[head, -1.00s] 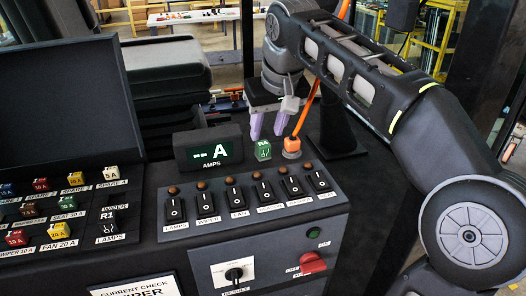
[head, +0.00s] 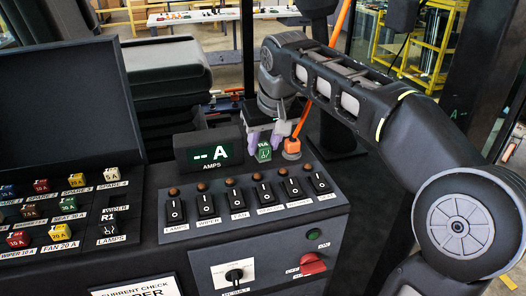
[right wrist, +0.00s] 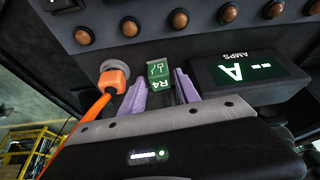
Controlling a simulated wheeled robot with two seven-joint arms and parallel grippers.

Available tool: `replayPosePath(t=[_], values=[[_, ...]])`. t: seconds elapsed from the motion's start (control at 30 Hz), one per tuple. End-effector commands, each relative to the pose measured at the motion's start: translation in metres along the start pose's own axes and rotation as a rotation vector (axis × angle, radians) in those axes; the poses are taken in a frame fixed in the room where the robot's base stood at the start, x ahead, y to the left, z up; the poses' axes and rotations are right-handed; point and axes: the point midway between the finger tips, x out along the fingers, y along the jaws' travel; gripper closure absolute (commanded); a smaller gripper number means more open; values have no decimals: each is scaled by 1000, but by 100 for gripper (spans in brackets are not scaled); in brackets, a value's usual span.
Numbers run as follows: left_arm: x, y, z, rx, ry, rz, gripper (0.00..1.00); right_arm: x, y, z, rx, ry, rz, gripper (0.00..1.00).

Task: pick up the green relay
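Whether the relay's base is seated in a socket is hidden. My left gripper is out of view.
An orange plug with a cable (head: 292,146) stands close to the right of the relay, near one finger. The amps display (head: 208,153) is close on the left. A row of switches (head: 238,200) with brown lamps lies in front. Coloured fuses (head: 60,231) fill the left panel.

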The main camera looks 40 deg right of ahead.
Motion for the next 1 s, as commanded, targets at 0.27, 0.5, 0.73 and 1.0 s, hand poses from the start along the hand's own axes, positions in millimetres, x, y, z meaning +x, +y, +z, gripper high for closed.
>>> replayPosePath(t=[0.27,0.5,0.73,1.0], values=[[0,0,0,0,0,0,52,0,0,0,0,0,0,78],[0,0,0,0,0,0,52,0,0,0,0,0,0,98],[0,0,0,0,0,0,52,0,0,0,0,1,0,100],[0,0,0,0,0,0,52,-4,0,-2,0,2,0,100]])
